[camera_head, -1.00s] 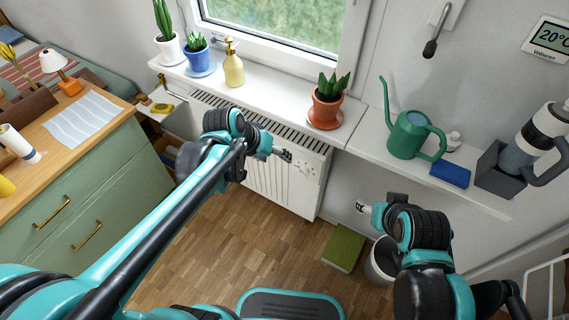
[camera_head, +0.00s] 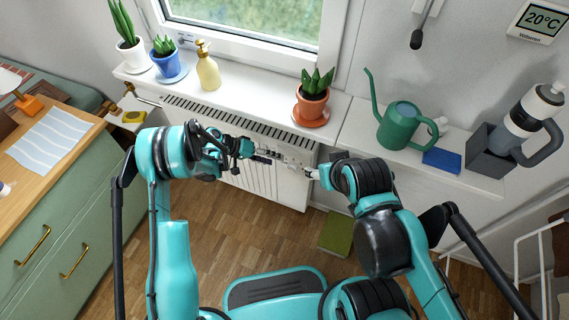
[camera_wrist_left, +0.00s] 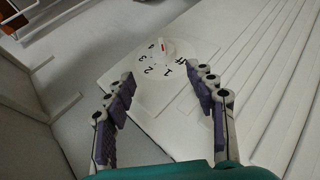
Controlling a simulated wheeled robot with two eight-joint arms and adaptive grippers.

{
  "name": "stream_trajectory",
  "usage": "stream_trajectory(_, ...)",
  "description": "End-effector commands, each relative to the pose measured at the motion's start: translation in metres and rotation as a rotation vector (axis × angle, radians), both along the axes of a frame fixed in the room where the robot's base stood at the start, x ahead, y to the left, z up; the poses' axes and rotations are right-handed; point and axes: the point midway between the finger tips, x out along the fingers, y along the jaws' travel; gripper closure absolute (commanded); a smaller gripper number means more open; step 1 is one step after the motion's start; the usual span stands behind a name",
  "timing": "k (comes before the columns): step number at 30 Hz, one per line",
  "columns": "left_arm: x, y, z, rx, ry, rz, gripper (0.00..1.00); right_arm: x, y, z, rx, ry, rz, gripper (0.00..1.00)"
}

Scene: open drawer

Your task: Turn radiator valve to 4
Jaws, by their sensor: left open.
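The radiator valve is a white dial (camera_wrist_left: 150,68) with black numbers, 1, 2 and 3 among them, on a pale plate in the left wrist view. In the head view my left gripper (camera_head: 268,156) is at the right part of the white radiator (camera_head: 247,179). My right gripper (camera_head: 308,173) is close by, too small to read.
The sill above holds a potted plant (camera_head: 312,98), a soap bottle (camera_head: 207,70) and a green watering can (camera_head: 400,127). A blue sponge (camera_head: 442,160) lies on the right shelf. A green book (camera_head: 337,233) lies on the floor. A green drawer cabinet (camera_head: 60,215) stands at left.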

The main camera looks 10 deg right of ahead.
Motion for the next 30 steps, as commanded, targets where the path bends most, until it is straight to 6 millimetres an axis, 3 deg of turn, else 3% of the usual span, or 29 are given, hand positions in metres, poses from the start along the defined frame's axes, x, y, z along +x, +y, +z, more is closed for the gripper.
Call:
stream_trajectory(8,-0.007,-0.015,-0.027,-0.03,0.007,-0.028,0.44,0.0,0.0,-0.005,0.0,0.0,0.0,0.44)
stream_trajectory(18,-0.011,-0.058,-0.059,-0.029,0.007,-0.027,0.44,0.0,0.0,-0.025,0.0,0.0,0.0,0.44)
stream_trajectory(30,-0.012,-0.068,-0.064,-0.028,0.008,-0.023,0.44,0.0,0.0,-0.027,0.0,0.0,0.0,0.44)
